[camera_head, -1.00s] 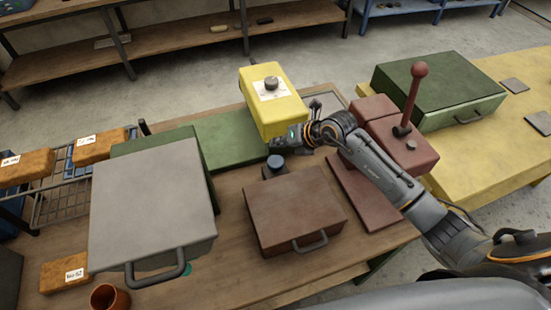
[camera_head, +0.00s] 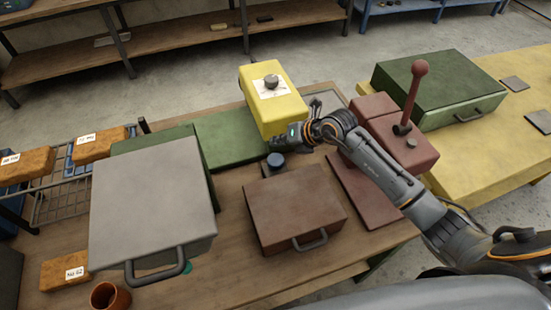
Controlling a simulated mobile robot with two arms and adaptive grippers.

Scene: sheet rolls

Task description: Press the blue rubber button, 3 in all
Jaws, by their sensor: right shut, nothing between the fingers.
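The blue rubber button (camera_head: 276,161) is a dark blue round cap on a small dark base, behind the brown box on the wooden table. My right gripper (camera_head: 277,143) is shut and empty. In the picture its fingertips are just above the button, close to its top; I cannot tell whether they touch it. The gripper is in front of the yellow box's lower edge. My left gripper is not in view.
A brown box (camera_head: 293,208) with a handle stands in front of the button. The yellow box (camera_head: 273,98) with a dark knob is behind it. A red-brown lever machine (camera_head: 402,140) stands right. A large grey-lidded box (camera_head: 150,205) stands left.

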